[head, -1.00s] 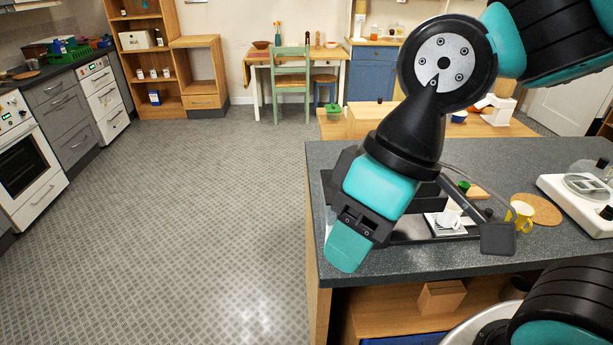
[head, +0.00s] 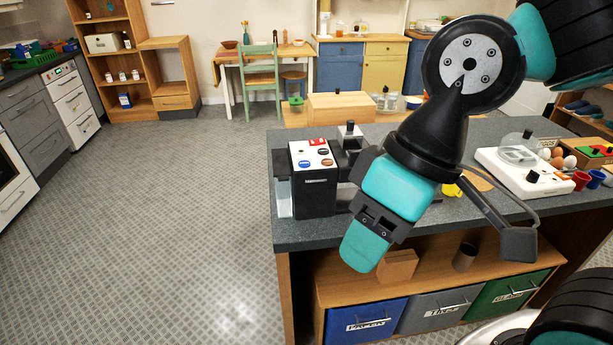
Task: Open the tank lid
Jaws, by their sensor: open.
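A black and white coffee machine (head: 315,180) stands on the left end of the dark counter. Its white top has several round coloured buttons and a red label. A clear, pale tank (head: 284,198) shows at its left side, with a dark piece on top that looks like its lid (head: 281,164). The lid looks down, but it is small here. My gripper (head: 364,246) is open and empty, pointing down in front of the counter, to the right of the machine and apart from it. The arm hides part of the machine's right side.
A white scale-like appliance (head: 525,172), eggs, a red cup (head: 581,180) and a blue cup stand on the counter's right. A yellow mug (head: 452,190) is partly hidden by my gripper. Labelled bins (head: 435,310) sit under the counter. The floor at left is clear.

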